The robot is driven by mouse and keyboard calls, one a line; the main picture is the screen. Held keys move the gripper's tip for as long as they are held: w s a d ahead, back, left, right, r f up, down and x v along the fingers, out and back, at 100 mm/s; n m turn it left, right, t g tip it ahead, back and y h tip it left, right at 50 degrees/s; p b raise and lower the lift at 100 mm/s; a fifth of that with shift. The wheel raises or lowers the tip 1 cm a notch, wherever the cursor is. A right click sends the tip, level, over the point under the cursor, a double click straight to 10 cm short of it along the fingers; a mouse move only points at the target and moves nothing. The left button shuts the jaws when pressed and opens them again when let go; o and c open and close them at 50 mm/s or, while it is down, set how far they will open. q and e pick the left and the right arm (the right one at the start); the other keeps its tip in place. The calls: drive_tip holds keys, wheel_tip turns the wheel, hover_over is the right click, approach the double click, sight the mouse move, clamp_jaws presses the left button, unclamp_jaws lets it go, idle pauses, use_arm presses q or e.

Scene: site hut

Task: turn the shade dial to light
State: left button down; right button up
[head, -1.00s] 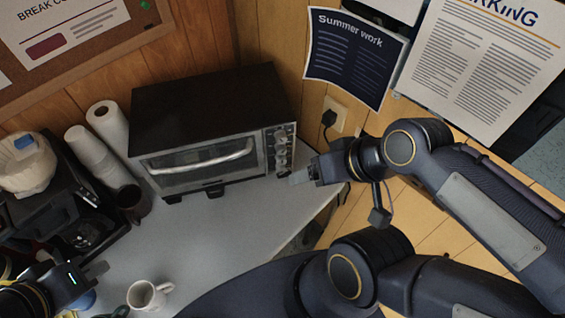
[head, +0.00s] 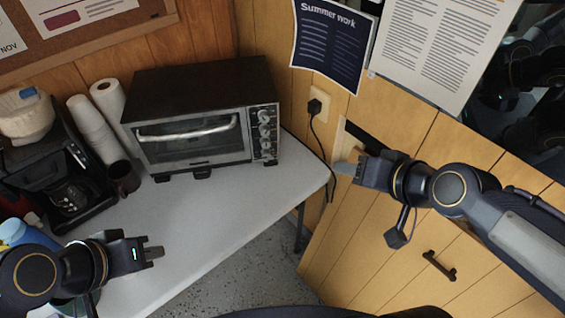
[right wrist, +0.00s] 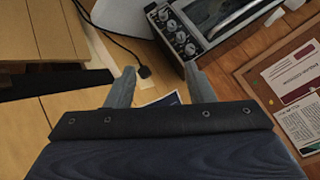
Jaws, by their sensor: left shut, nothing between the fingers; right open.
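The toaster oven (head: 190,95) stands at the back of the white table, with a column of dials (head: 264,131) on the right of its front. The dials also show in the right wrist view (right wrist: 172,27). I cannot read their labels or tell which one is the shade dial. My right gripper (head: 346,168) is open and empty, to the right of the oven and apart from the dials. Its two fingers show in the right wrist view (right wrist: 160,88). My left gripper (head: 153,253) is shut and empty, over the front left of the table.
A dark mug (head: 124,177), paper rolls (head: 92,125) and a coffee machine (head: 68,190) stand left of the oven. A plugged-in cord (head: 315,110) hangs on the wall to its right. The table (head: 235,200) is clear in front of the oven.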

drive_tip(key=w+a+f+m+t+b, duration=0.2)
drive_tip(key=w+a+f+t+b, duration=0.3)
drive_tip(key=w+f+b, duration=0.45)
drive_tip(key=m+t+h+b, duration=0.3)
drive_tip(key=m+t+b, duration=0.1)
drive_tip(key=b, duration=0.9)
approach(266, 146)
drive_tip(key=w, duration=0.6)
drive_tip(key=w+a+p, duration=0.1)
drive_tip(key=w, duration=0.2)
drive_tip(key=shift+r, duration=0.1)
drive_tip(key=c, duration=1)
